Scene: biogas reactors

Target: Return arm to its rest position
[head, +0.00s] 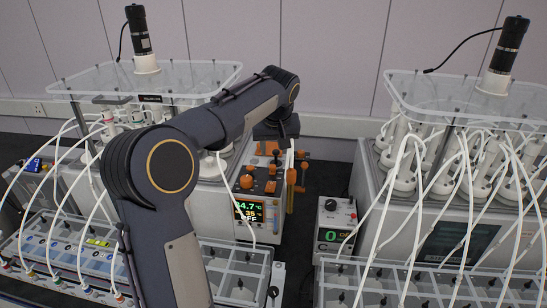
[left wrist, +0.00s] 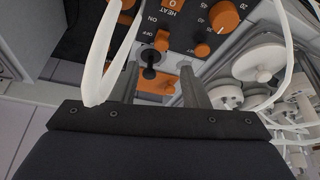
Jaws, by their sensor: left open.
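My left arm (head: 215,125) rises from the bottom and bends over the left reactor unit. An orange knob (left wrist: 223,17) and a HEAT label are on the panel. The right gripper is not in view.
White tubes (head: 410,165) arch from the right reactor unit (head: 370,165) to clear racks in front. More tubes (head: 85,180) loop on the left. A small box with a green display (head: 335,225) stands between the units. A white tube (left wrist: 105,60) crosses close to the left finger.

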